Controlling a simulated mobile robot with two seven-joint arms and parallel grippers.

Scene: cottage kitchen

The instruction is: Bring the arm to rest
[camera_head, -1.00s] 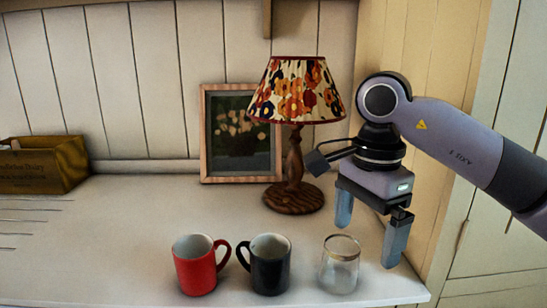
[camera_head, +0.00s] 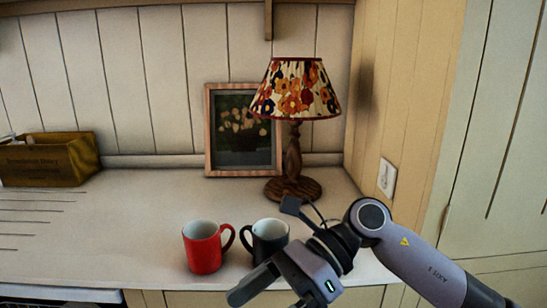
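My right arm comes in from the right, low in the head view. Its gripper (camera_head: 272,293) points down and left in front of the counter's front edge. One finger shows at its left side; the other is mostly cut off by the bottom edge. The fingers look apart, with nothing seen between them. A black mug (camera_head: 268,236) stands upright on the counter just behind the gripper, its lower part covered. A red mug (camera_head: 203,248) stands upright to its left. The glass is not visible now. My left gripper is not in view.
A lamp with a floral shade (camera_head: 296,90) and a framed picture (camera_head: 212,140) stand at the back of the counter (camera_head: 140,215). A wooden box (camera_head: 48,162) sits at the far left. A wall switch (camera_head: 387,177) is on the right wall.

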